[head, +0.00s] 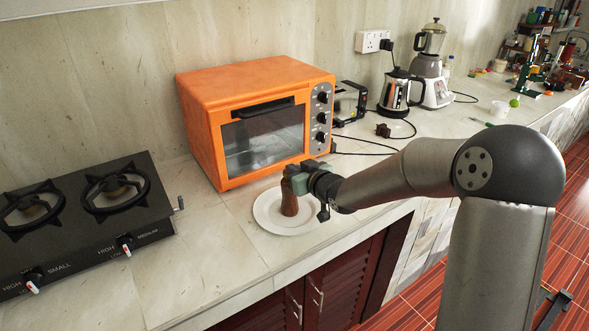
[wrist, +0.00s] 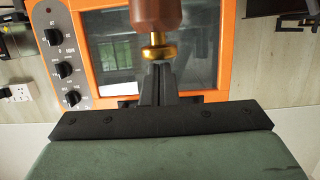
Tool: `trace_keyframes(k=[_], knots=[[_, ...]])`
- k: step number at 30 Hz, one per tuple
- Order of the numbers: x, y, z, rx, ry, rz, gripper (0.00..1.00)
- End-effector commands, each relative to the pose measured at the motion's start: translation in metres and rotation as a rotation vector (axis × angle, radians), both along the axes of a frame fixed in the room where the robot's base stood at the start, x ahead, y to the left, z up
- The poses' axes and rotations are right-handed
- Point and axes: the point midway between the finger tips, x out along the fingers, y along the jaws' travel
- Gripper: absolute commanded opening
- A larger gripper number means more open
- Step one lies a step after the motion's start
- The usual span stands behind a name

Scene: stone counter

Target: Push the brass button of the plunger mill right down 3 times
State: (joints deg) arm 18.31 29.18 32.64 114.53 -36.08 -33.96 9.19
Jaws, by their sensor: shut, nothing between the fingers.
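The plunger mill (head: 289,200) is a brown wooden body standing upright on a white plate (head: 263,212) in the head view. In the wrist view the mill (wrist: 155,14) shows at the top centre, with its brass button (wrist: 159,52) toward my fingers. My gripper (head: 298,178) is at the top of the mill and hides the button in the head view. In the wrist view my gripper (wrist: 158,68) is shut and empty, its fingertips lined up with the button. I cannot tell whether they touch it or how far down the button is.
An orange toaster oven (head: 250,110) stands close behind the plate. A black gas stove (head: 85,215) is to the left. A kettle (head: 396,92) and a blender (head: 431,65) stand at the back right. The counter's front edge is just in front of the plate.

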Motion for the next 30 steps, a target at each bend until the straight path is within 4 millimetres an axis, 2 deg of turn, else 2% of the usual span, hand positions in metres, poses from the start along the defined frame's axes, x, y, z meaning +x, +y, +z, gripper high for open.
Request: trace_keyframes(k=[7, 30], knots=[[0.000, 0.000, -0.027, 0.000, 0.001, 0.001, 0.00], [-0.002, -0.001, -0.033, -0.005, 0.016, 0.000, 0.00]])
